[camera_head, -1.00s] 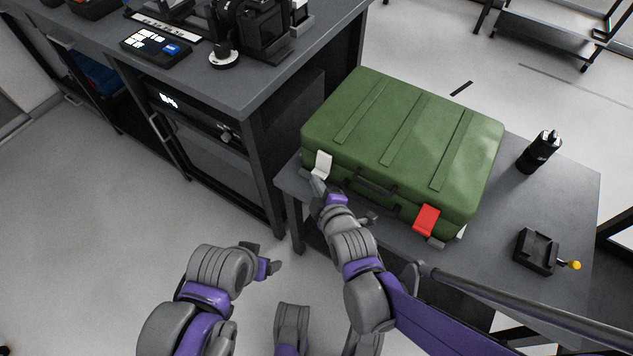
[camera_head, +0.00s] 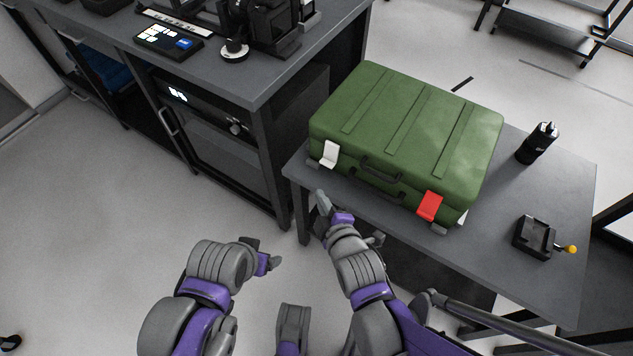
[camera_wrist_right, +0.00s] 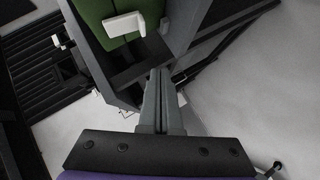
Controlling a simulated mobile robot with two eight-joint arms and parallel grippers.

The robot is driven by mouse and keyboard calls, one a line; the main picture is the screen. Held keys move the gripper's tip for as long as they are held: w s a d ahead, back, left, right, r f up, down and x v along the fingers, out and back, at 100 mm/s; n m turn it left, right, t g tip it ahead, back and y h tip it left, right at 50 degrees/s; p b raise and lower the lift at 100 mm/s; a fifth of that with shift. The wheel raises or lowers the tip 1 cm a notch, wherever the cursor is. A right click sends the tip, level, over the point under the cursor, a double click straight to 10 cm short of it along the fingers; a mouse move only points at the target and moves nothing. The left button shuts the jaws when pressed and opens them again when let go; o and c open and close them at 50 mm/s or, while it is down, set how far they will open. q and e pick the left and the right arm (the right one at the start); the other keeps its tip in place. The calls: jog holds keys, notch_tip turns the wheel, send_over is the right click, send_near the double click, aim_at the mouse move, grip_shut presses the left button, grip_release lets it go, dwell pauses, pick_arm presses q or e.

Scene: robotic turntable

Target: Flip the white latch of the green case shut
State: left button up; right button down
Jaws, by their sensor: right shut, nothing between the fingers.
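The green case (camera_head: 409,129) lies closed on the grey table, with its handle side facing me. The white latch (camera_head: 330,153) is on its front side near the left corner, and it also shows in the right wrist view (camera_wrist_right: 125,24), where it juts out from the green side. I cannot tell if it is fully shut. My right gripper (camera_head: 320,199) is shut and empty, just in front of the table edge, below and apart from the latch. Its fingers (camera_wrist_right: 159,77) are together in the wrist view. My left gripper (camera_head: 268,257) hangs low over the floor, away from the case; its jaw opening is unclear.
A red latch (camera_head: 429,205) is near the case's right front corner. The grey table (camera_head: 500,262) also bears a black cylinder (camera_head: 537,143) and a black box with a yellow knob (camera_head: 535,238). A dark workbench (camera_head: 250,75) stands close at left.

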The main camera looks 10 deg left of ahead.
pick_arm(q)
jog(key=shift+r+p, duration=0.3)
jog(key=shift+r, duration=0.2)
pick_arm(e)
jog(key=shift+s+d+r, duration=0.1)
jog(key=shift+s+d, duration=0.25)
jog(key=shift+s, duration=0.35)
jog(key=shift+s+d+r, duration=0.1)
jog(key=shift+s+d, duration=0.25)
jog(key=shift+s, duration=0.35)
jog(key=shift+s+d+r, duration=0.1)
jog(key=shift+s+d, duration=0.25)
jog(key=shift+s, duration=0.35)
